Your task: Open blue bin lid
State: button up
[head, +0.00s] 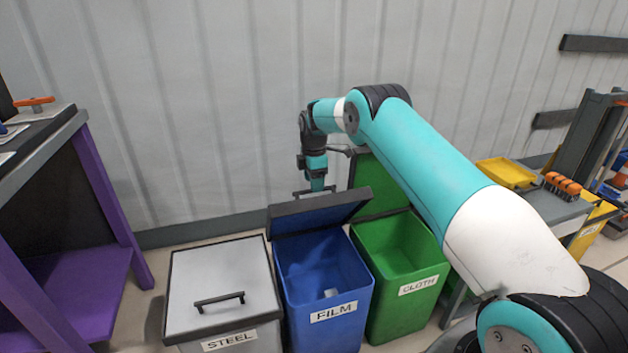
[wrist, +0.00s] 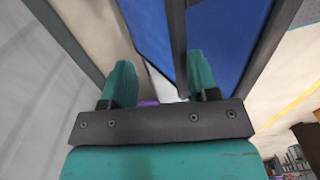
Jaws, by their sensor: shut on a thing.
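The blue bin (head: 325,280), labelled FILM, stands between two other bins in the head view. A small pale item (head: 331,293) lies inside. My gripper (head: 317,188) is at the lid's far upper side, shut on the lid; the lid partly hides the exact grip. In the wrist view my gripper's two teal fingers (wrist: 161,85) stand on either side of a dark bar, with blue surfaces (wrist: 225,40) behind.
A grey STEEL bin (head: 220,285) with a shut, handled lid stands at left. A green CLOTH bin (head: 405,295) stands open at right, its lid upright. The wall (head: 220,110) is close behind. A purple-legged bench (head: 110,190) is at left; a yellow tray (head: 506,173) is at right.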

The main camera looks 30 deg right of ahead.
notch_tip(320, 180, up, 17)
jog(key=p, duration=0.2)
jog(key=shift+p, duration=0.3)
jog(key=shift+r, duration=0.1)
